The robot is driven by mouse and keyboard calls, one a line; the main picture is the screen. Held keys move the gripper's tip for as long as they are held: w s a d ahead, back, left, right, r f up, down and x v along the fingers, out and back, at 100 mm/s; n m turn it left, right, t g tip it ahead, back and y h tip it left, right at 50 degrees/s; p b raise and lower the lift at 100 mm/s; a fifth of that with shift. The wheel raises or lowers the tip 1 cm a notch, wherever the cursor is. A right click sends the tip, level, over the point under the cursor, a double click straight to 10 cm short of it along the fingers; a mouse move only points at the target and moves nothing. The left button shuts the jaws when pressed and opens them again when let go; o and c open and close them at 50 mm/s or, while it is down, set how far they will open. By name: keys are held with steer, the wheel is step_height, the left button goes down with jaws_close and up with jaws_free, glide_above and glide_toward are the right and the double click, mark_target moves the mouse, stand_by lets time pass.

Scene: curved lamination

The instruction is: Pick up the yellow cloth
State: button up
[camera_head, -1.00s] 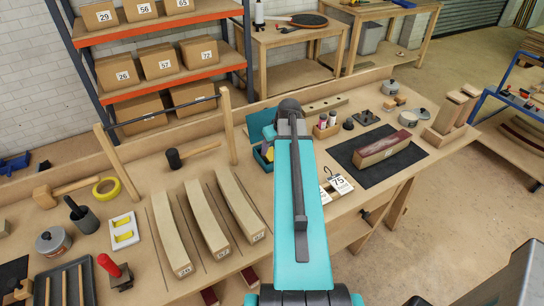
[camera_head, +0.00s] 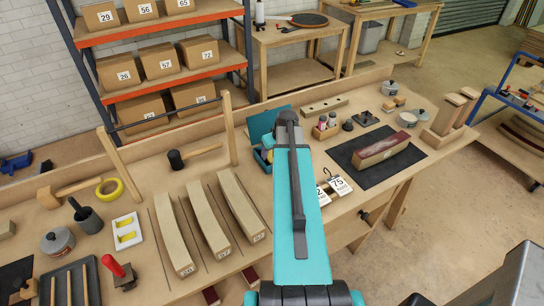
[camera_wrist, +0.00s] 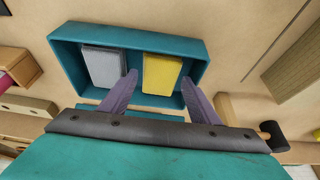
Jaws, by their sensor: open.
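The yellow cloth (camera_wrist: 161,75) lies folded in a teal box (camera_wrist: 196,45), to the right of a folded grey cloth (camera_wrist: 103,68) in the wrist view. My gripper (camera_wrist: 160,88) is open and empty, with its two purple fingers reaching over the near side of the box. The yellow cloth shows between the fingertips, nearer the right one. I cannot tell the height of the fingertips above it. In the head view the teal box (camera_head: 262,124) is partly hidden behind my arm, and the gripper cannot be made out.
Several curved wooden strips (camera_head: 208,219) and number cards (camera_head: 338,184) lie in front on the bench.

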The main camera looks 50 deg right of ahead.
steer(key=shift+w+f, duration=0.25)
steer(key=shift+f, duration=0.3)
steer(key=c, duration=0.8)
steer(key=shift+r, duration=0.2)
step_height(320, 180, up, 10)
steer(key=b, duration=0.3)
steer(key=shift+f, duration=0.15)
stand_by(0.3)
stand_by(0.3)
